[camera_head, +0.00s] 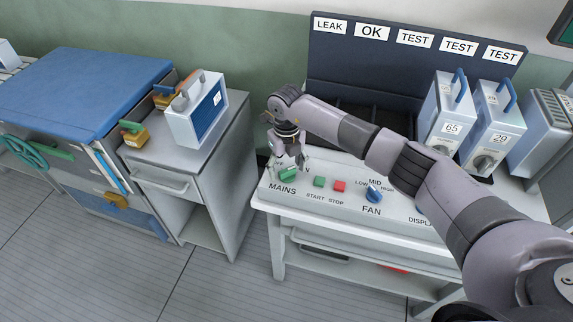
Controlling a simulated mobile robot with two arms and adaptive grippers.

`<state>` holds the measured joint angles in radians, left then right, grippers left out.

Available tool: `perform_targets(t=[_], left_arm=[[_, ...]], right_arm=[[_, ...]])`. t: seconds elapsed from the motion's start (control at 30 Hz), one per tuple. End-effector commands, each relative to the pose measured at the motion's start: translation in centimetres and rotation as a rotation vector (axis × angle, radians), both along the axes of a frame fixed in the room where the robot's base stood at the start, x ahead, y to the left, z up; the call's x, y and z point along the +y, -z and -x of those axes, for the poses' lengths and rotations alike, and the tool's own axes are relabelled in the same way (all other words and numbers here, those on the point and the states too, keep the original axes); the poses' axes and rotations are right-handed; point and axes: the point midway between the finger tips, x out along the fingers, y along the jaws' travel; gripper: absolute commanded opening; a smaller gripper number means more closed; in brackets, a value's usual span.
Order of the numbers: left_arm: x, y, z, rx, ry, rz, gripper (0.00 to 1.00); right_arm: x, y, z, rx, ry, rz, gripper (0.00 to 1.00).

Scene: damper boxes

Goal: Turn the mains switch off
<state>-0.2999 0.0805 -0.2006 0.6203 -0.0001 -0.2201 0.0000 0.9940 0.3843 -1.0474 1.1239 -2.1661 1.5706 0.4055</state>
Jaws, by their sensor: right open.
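The mains switch (288,175) is a green rotary knob at the left end of the white control panel, with the word MAINS printed below it. My right gripper (291,165) points down just above the knob and its fingers are open around or right over it. I cannot tell whether the fingers touch the knob. The gripper hides part of the knob and the panel behind it. My left gripper is not in view.
The panel also carries a green start button (319,182), a red stop button (339,186) and a blue fan knob (374,194). Boxes with dials (452,115) stand behind at right. A grey cabinet (212,150) stands to the left, with a floor gap between.

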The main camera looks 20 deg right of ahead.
Motion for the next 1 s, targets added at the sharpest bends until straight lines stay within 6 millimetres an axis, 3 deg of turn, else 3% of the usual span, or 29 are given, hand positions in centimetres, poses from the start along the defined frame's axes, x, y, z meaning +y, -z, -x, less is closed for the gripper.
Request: perform_targets(t=[0.27,1.0], left_arm=[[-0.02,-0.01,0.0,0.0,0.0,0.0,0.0],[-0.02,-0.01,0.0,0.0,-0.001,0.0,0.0]], right_arm=[[0.01,0.15,-0.01,0.0,0.0,0.0,0.63],[0.0,0.09,-0.02,0.0,0.0,-0.001,0.15]])
